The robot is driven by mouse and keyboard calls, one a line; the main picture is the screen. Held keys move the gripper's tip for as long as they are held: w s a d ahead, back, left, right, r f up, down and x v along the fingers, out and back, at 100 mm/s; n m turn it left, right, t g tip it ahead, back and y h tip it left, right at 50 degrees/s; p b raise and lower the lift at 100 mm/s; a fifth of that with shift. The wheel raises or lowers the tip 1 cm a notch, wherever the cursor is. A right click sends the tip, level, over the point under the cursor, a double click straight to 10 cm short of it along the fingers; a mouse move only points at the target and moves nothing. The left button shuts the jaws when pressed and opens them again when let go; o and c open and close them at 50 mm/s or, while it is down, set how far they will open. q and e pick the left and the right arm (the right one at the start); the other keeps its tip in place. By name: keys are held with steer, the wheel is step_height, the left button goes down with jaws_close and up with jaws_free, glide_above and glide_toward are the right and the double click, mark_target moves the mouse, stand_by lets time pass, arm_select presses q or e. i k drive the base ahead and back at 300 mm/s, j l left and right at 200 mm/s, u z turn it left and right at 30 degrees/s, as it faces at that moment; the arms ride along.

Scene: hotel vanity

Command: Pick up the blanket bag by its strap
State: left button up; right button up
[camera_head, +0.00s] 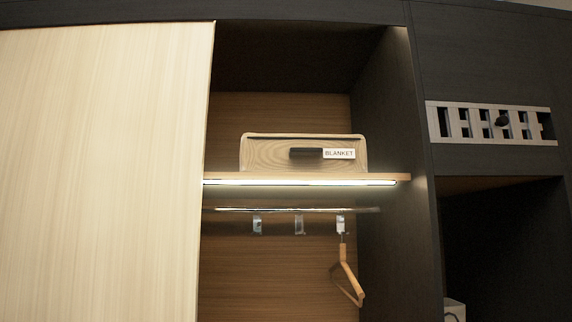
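The blanket bag (270,154) is a light tan, box-like bag with a white label reading BLANKET. It sits upright on the lit wooden shelf (219,180) in the upper part of the open closet. A short black strap (305,154) shows on its front face, just left of the label. Only the front of the bag is seen. Neither of my grippers is in the head view.
Below the shelf, a rail (290,210) carries several metal hooks, and a wooden hanger (346,276) hangs at the right. A pale panel (105,175) covers the left. A slotted grille (490,122) and a dark open compartment (505,240) are at the right.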

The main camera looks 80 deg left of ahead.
mark_target(259, 153)
steer(key=u, duration=2.45)
